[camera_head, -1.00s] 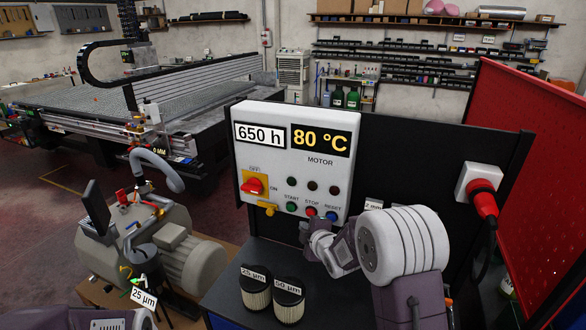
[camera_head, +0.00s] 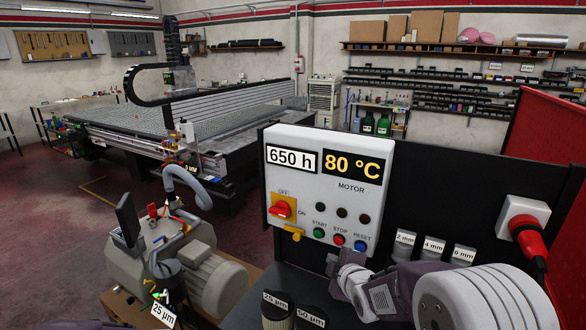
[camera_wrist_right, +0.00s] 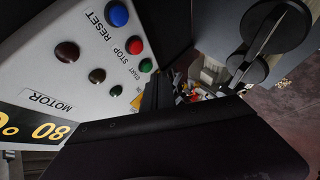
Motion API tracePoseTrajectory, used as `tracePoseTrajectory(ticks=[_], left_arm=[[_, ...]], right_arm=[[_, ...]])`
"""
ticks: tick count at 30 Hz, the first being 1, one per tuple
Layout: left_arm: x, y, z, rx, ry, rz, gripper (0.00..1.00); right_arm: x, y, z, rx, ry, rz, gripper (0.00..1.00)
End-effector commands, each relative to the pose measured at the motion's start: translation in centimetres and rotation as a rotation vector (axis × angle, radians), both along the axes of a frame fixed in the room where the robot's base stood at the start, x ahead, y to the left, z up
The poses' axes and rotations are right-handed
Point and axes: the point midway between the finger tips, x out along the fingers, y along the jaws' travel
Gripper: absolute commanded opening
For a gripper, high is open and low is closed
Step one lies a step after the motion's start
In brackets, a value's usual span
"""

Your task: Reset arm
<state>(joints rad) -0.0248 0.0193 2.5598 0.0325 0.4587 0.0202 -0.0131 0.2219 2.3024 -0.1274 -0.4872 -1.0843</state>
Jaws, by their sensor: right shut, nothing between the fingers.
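My right arm comes in from the lower right in the head view. Its gripper (camera_head: 332,264) is shut and empty, just below the lower right part of the white motor control box (camera_head: 320,205). It looks apart from the buttons, though the distance is hard to judge. The box carries a red switch (camera_head: 283,209) and green START, red STOP and blue RESET (camera_head: 361,246) buttons. Its displays read 650 h and 80 °C. The right wrist view shows the box sideways, with the blue button (camera_wrist_right: 117,14) close by. My left gripper is out of view.
A grey pump (camera_head: 205,280) stands at lower left, tagged 25 µm. Two filters (camera_head: 276,316) labelled 25 µm and 50 µm sit below the box. Holders marked 2, 4 and 6 mm (camera_head: 433,246), a red plug (camera_head: 528,236) and a red panel are to the right. A grid table (camera_head: 150,120) stands behind.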

Motion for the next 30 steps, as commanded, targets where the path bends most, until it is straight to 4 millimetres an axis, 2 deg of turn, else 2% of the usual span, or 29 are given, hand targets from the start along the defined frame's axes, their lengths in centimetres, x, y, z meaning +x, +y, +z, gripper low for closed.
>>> tracePoseTrajectory(ticks=[1, 5, 6, 9, 12, 16, 30], left_arm=[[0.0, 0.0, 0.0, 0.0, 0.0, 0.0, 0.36], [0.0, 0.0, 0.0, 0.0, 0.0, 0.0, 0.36], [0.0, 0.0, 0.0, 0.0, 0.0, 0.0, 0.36], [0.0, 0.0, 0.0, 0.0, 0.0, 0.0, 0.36], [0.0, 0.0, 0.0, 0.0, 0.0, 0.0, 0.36], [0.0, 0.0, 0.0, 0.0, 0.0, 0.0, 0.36], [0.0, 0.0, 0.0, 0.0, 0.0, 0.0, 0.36]], right_arm=[[-3.4, -0.4, -1.9, 0.104, 0.135, -0.088, 0.0], [-12.5, -1.2, -7.6, 0.378, 0.492, -0.402, 0.0], [-15.2, -1.3, -9.0, 0.444, 0.59, -0.509, 0.0], [-21.3, -1.3, -11.6, 0.563, 0.791, -0.771, 0.0], [-25.1, -1.2, -12.6, 0.633, 0.905, -0.983, 0.0], [-26.0, -1.2, -12.7, 0.676, 0.923, -1.085, 0.0], [-25.9, -1.2, -12.7, 0.68, 0.919, -1.085, 0.0]])
